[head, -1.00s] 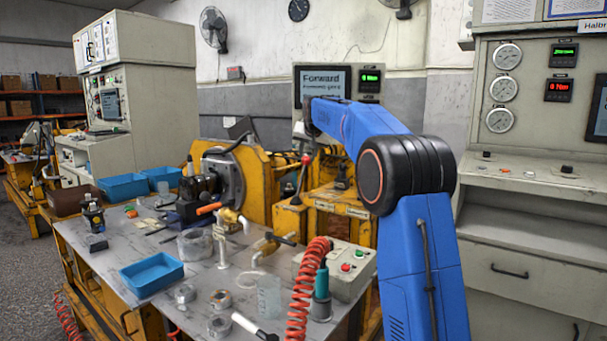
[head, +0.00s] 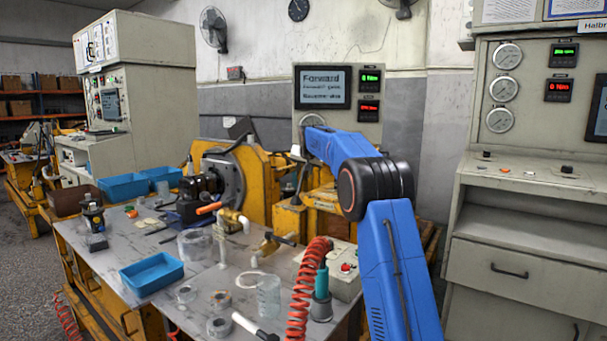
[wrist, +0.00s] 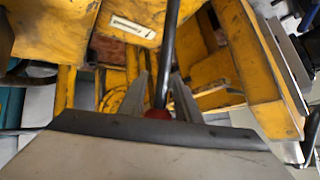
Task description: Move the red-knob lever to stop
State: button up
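The lever is a dark rod (wrist: 169,45) with a red knob (wrist: 157,113) at its end, among yellow machine parts. In the wrist view my gripper (wrist: 159,77) has its two grey fingers spread on either side of the rod and knob, with gaps visible. The knob sits deep between the fingers, near the gripper's body. In the head view my gripper (head: 297,153) is small, at the yellow stand behind the bench; the knob cannot be made out there. The wall display (head: 323,86) reads "Forward".
The grey workbench (head: 215,275) carries a blue tray (head: 152,273), a red coiled hose (head: 303,290), a control box with buttons (head: 345,270) and several cups and rings. Yellow frame parts (wrist: 240,50) stand close around the lever. A grey console (head: 520,180) is at right.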

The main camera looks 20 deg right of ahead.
grip_shut()
jog(key=shift+r, duration=0.25)
jog(key=shift+s+a+r+n+t+h, duration=0.25)
jog(key=shift+s+a+r+t+h, duration=0.25)
jog(key=shift+a, duration=0.2)
jog(key=shift+s+a+r+n+t+h, duration=0.35)
jog(key=shift+a+t+h, duration=0.2)
jog(key=shift+a, duration=0.2)
jog(key=shift+s+a+r+n+t+h, duration=0.2)
jog(key=shift+s+a+r+t+h, duration=0.3)
jog(key=shift+a, duration=0.3)
grip_release()
jog(key=shift+a, duration=0.1)
jog(key=shift+r, duration=0.1)
